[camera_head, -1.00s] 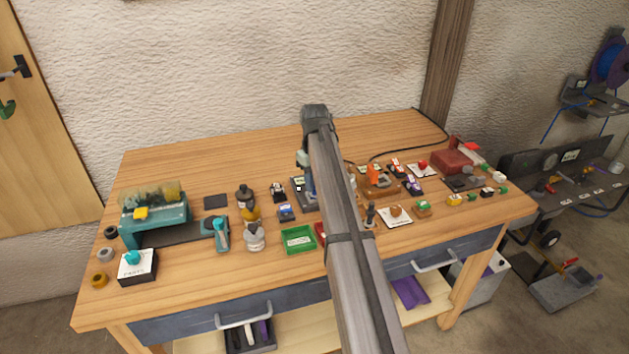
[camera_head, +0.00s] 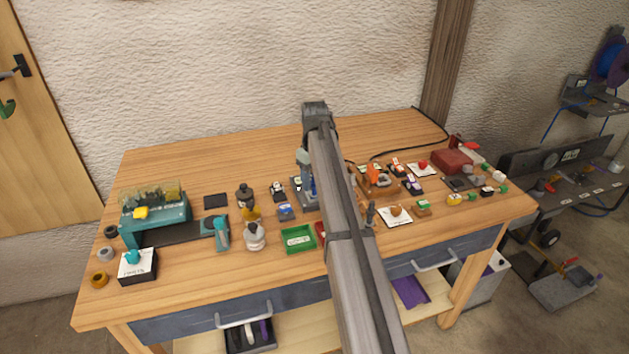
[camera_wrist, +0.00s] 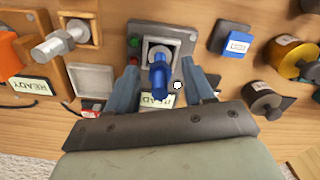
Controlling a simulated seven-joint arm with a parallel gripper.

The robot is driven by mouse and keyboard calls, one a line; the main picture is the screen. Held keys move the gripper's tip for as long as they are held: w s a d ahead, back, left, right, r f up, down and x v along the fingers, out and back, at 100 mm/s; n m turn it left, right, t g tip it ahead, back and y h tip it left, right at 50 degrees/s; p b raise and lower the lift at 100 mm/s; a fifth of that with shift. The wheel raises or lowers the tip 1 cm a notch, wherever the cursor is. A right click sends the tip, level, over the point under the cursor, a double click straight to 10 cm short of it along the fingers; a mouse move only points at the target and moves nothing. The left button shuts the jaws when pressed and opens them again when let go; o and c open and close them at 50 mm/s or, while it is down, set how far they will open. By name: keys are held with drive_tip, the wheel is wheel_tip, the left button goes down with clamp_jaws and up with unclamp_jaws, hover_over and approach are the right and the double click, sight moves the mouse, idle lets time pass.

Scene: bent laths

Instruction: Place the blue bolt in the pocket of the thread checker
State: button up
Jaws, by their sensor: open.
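The blue bolt (camera_wrist: 159,76) stands in the wrist view with its far end inside the raised square pocket of the grey thread checker (camera_wrist: 136,44). How deep it sits I cannot tell. The checker has a green button, a red button and a label reading READY. My gripper (camera_wrist: 162,85) is open, one finger on each side of the bolt with a visible gap on both sides. In the head view, the blue bolt (camera_head: 313,187) and the checker (camera_head: 297,187) show just left of my arm, which hides part of them and most of my gripper.
In the wrist view a silver bolt (camera_wrist: 58,46) lies at an orange-brown block on the left, and a blue-labelled block (camera_wrist: 232,40) stands to the right. In the head view a green tray (camera_head: 298,239) sits in front. The back left of the bench is clear.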

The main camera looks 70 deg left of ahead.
wheel_tip(320, 180, up, 12)
drive_tip(key=shift+f, duration=0.2)
